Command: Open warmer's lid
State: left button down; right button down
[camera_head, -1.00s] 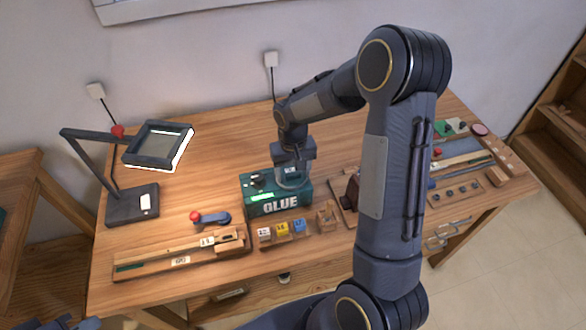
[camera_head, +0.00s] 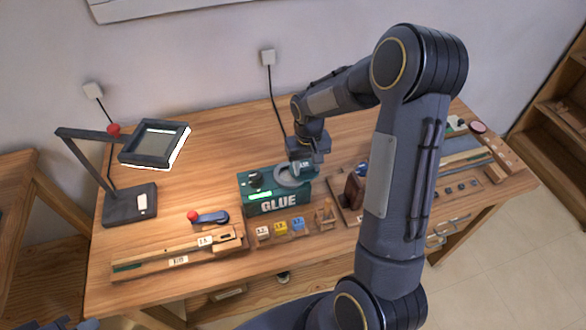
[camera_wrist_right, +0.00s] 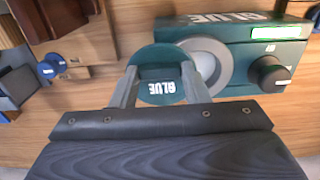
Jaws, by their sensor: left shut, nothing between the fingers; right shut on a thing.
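The glue warmer is a green box (camera_head: 262,201) with white GLUE lettering, near the middle of the table. It also shows in the right wrist view (camera_wrist_right: 243,33). Its round pale-rimmed opening (camera_wrist_right: 217,57) is partly uncovered. My right gripper (camera_head: 303,166) is above the warmer's right end, shut on the round green lid (camera_wrist_right: 153,57), with a finger on each side of it. The lid is off to the side of the opening and overlaps its edge in the wrist view. My left gripper (camera_head: 62,323) shows only as a dark part at the bottom left corner, away from the warmer.
Numbered blocks (camera_head: 280,228) stand in front of the warmer. A wooden rail device (camera_head: 180,257) and a blue-and-red tool (camera_head: 209,217) lie to the left, with a lamp (camera_head: 130,204) farther left. A brown wooden piece (camera_head: 354,190) stands just right. Table behind the warmer is clear.

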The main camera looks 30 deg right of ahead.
jog(key=d, duration=0.3)
jog(key=shift+s, duration=0.3)
jog(key=c, duration=0.8)
grip_release()
notch_tip(320, 180, up, 7)
jog(key=shift+f+b, duration=0.2)
jog(key=shift+b, duration=0.35)
jog(key=shift+r, duration=0.65)
